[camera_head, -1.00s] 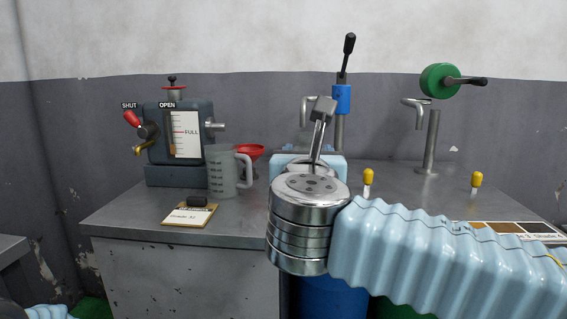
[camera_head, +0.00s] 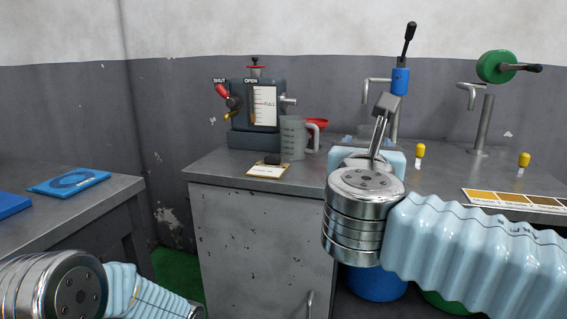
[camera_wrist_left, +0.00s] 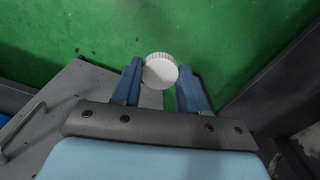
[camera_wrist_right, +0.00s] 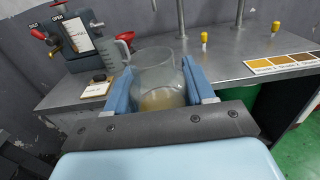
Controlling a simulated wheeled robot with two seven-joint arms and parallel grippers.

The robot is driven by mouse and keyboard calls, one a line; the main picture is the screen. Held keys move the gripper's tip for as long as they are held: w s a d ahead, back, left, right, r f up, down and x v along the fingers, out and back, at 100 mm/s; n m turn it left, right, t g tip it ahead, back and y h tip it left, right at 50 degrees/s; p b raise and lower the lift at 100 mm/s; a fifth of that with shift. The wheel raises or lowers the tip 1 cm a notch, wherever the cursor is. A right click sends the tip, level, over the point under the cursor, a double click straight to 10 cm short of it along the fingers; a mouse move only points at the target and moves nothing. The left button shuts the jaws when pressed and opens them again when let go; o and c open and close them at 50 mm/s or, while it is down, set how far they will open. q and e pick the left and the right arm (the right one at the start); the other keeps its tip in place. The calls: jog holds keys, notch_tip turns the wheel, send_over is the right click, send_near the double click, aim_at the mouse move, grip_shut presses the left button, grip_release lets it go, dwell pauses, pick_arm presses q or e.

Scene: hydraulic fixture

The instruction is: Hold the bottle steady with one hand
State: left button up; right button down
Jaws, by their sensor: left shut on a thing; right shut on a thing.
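My right gripper (camera_wrist_right: 157,70) is shut on a clear open-topped bottle (camera_wrist_right: 156,62) with pale amber liquid low inside. It holds the bottle upright in front of the bench, as the right wrist view shows. In the head view my right wrist hides most of this gripper and the bottle. My left gripper (camera_wrist_left: 160,66) is shut on a white ribbed round cap (camera_wrist_left: 160,72), over green floor in the left wrist view. In the head view only my left wrist shows at the lower left; its fingers are out of sight.
The grey bench (camera_head: 262,215) holds a gauge tank (camera_head: 265,105), a clear jug (camera_head: 293,138), a red funnel (camera_head: 317,125), a label board (camera_head: 268,169) and a colour strip (camera_head: 510,202). A blue drum (camera_head: 377,284) stands below. A side bench (camera_head: 110,190) at left carries a blue tray (camera_head: 68,181).

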jog(key=w+f+m+g+h, duration=0.2)
jog(key=w+f+h, duration=0.15)
jog(key=f, duration=1.05)
jog(key=w+f+m+g+h, duration=0.1)
jog(key=w+f+m+h, duration=0.2)
jog(key=f, duration=1.2)
jog(key=s+d+f+m+g+h, duration=0.1)
jog(key=s+d+f, duration=0.1)
jog(key=f, duration=0.9)
jog(key=s+d+f+m+g+h, duration=0.1)
jog(key=d+f, duration=0.4)
jog(key=f, duration=0.6)
jog(key=shift+s+f+g, duration=0.3)
jog(key=shift+s+g, duration=0.3)
jog(key=shift+s, duration=0.55)
jog(key=shift+d+h, duration=0.1)
jog(key=shift+h, duration=0.15)
jog(key=w+a+f+n+t+y, duration=0.2)
jog(key=a+n+t+y, duration=0.4)
jog(key=a, duration=0.9)
jog(key=n+y, duration=0.2)
jog(key=y, duration=0.2)
jog(key=shift+a+t+y, duration=0.3)
jog(key=shift+a+y, duration=0.1)
